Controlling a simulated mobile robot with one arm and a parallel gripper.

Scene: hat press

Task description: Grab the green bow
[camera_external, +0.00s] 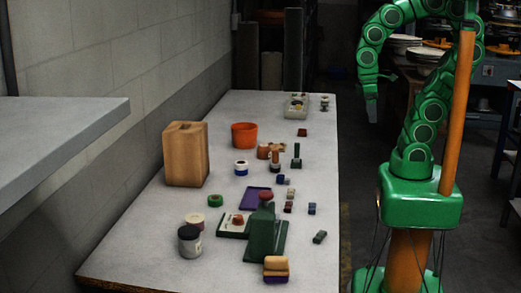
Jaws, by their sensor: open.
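No green thing here shows clearly as a bow at this size. A small dark green piece (320,237) lies near the table's right edge. A green ring-shaped item (215,200) lies on the left side, and a dark green upright piece on a base (296,158) stands farther back. A larger dark green device (262,235) stands at the near middle. My gripper (371,112) hangs pointing down at the end of my green arm. It appears beside the table's right edge, apart from all these items. It is open, with nothing visible in it.
A grey shelf (60,130) juts in at the left. The table's far left part is mostly clear.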

